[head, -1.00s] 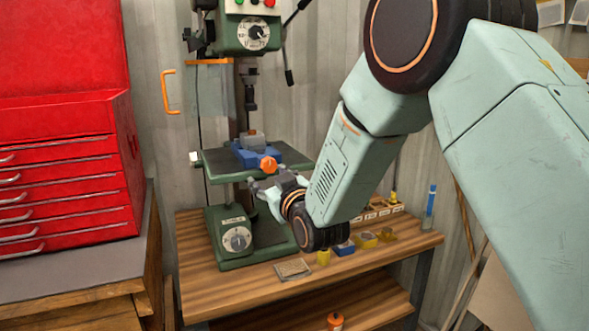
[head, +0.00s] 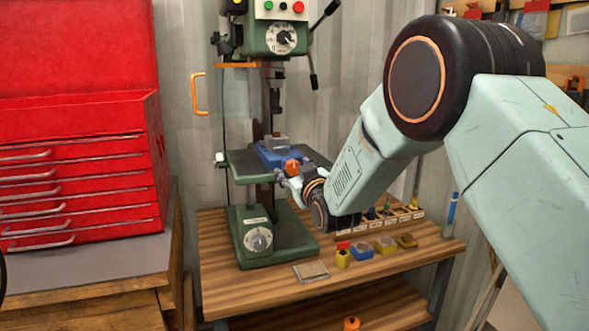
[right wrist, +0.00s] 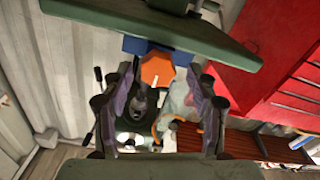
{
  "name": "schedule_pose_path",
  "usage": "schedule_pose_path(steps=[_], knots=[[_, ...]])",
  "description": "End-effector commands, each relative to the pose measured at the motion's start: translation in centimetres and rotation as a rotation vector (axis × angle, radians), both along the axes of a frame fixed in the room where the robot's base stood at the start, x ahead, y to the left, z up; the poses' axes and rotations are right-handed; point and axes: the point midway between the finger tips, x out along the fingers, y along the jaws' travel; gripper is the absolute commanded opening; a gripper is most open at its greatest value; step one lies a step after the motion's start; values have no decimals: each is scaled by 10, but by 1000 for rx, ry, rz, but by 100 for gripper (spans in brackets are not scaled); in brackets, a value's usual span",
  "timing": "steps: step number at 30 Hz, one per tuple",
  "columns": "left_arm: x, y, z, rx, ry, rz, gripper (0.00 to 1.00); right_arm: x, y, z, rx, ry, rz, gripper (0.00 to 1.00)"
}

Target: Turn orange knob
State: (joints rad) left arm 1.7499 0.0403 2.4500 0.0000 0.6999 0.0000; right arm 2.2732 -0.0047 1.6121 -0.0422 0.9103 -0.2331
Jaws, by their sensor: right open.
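The orange knob (head: 291,166) is on the front of a blue vise (head: 272,153) that sits on the green drill press table (head: 240,163). My right gripper (head: 287,179) is at the knob, just below and to its right in the head view. In the right wrist view the orange knob (right wrist: 157,70) lies between and just beyond the two open fingers (right wrist: 165,80). I cannot tell whether a finger touches it. A grey block (head: 275,141) sits on the vise. My left gripper is not in view.
The drill press base (head: 259,241) stands on a wooden bench (head: 225,290). Small yellow and blue items (head: 363,251) and a tray of bits (head: 395,218) lie to the right. A red tool chest (head: 80,185) stands at the left. An orange handle (head: 199,93) is on the press guard.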

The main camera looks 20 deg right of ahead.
Motion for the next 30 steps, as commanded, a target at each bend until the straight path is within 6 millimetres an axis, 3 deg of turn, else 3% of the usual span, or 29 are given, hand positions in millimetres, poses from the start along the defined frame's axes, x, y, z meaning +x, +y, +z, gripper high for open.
schedule_pose_path(steps=[14,30], knots=[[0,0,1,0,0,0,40,9,-2,0,1,0,-3,59],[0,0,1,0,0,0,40,9,-2,0,0,-1,-3,13]])
